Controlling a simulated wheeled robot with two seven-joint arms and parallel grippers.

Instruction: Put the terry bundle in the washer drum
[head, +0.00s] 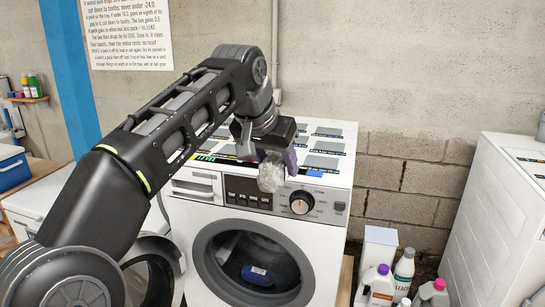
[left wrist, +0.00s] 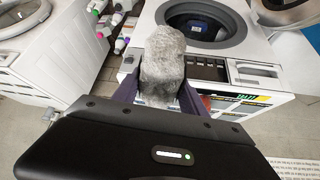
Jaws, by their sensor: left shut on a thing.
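The terry bundle (head: 271,174) is a grey-white fuzzy lump. My left gripper (head: 275,160) is shut on it and holds it in front of the washer's top front edge, above the door opening. In the left wrist view the bundle (left wrist: 163,65) sits between the purple fingers of my left gripper (left wrist: 160,98). The white washer (head: 325,240) stands in the middle of the head view. Its round drum opening (head: 235,255) is open, and a dark blue item (head: 258,274) lies inside. The drum (left wrist: 195,22) also shows beyond the bundle in the left wrist view. My right gripper is out of view.
The washer door (head: 155,265) hangs open to the left, partly behind my left arm. Detergent bottles (head: 378,285) stand at the lower right. Another white appliance (head: 500,225) stands at the far right. A blue cooler (head: 12,168) is at the left.

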